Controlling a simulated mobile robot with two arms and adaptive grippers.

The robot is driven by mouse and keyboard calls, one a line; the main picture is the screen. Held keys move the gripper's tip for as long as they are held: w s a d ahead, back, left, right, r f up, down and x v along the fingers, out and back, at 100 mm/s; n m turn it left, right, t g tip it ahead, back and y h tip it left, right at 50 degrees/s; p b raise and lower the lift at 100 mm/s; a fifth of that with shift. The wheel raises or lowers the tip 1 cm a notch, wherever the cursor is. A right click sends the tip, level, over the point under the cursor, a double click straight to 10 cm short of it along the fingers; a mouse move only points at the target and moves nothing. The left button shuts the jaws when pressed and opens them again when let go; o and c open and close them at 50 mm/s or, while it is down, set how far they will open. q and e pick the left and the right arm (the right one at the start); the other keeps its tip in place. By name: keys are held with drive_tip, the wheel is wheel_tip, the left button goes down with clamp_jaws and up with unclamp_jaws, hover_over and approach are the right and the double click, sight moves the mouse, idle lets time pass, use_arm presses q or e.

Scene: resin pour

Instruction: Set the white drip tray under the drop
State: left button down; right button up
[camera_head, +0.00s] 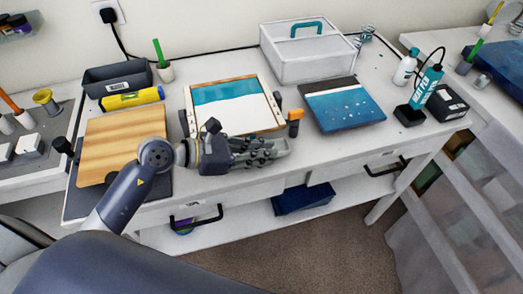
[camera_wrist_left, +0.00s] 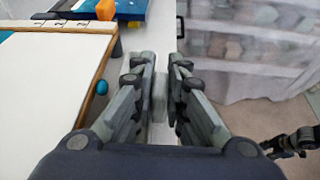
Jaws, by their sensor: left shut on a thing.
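My left gripper (camera_head: 284,150) is shut on a thin pale piece, which looks like the white drip tray (camera_wrist_left: 160,95). It shows only as a narrow strip between the fingers in the left wrist view. The gripper is in front of the near edge of the wood-framed panel (camera_head: 231,110) with blue and white resin. A blue drop (camera_wrist_left: 102,87) hangs at that edge, to the left of the fingers and apart from them. In the head view, the arm hides the drop. A dark gripper, likely my right one (camera_wrist_left: 292,142), is at the lower right of the left wrist view; its fingers are unclear.
An orange-topped clamp (camera_head: 294,122) stands at the panel's right corner. A blue painted board (camera_head: 342,105) lies to the right. The table's front edge is close below the gripper.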

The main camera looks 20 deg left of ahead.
use_arm(q)
drive_tip(key=shift+f, duration=0.35)
drive_tip(key=c, duration=1.6)
unclamp_jaws()
drive_tip(key=shift+r, duration=0.1)
drive_tip(key=shift+a+r+p, duration=0.1)
drive_tip(key=shift+r+p, duration=0.55)
drive_tip(key=shift+r, duration=0.15)
drive_tip(key=b+v, duration=0.3)
drive_tip(key=v, duration=0.8)
drive_tip(key=shift+s+a, duration=0.3)
drive_tip(key=shift+f, duration=0.1)
